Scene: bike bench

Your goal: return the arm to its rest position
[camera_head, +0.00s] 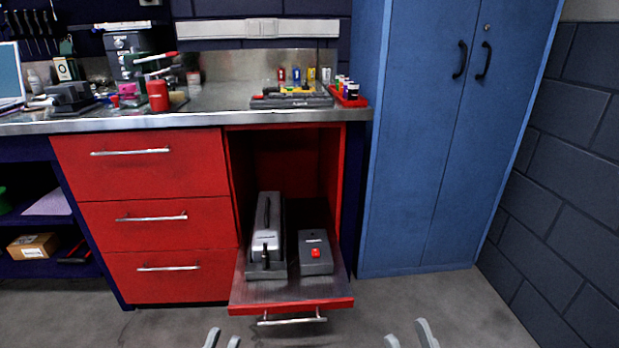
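My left gripper (222,341) shows at the bottom edge, left of the open drawer's handle. Its two grey fingertips are apart with only floor between them. My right gripper (409,338) shows at the bottom edge, right of the drawer. Its fingertips are also apart, with nothing between them. Both grippers are in front of the bench and touch nothing that I can see. The rest of both arms is out of view.
A red pull-out drawer (290,309) stands open low between the grippers, holding a grey machine (267,236) and a dark box with a red switch (315,254). A steel bench top (215,103) and blue cabinet (420,150) stand behind. Grey floor (460,310) is clear at right.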

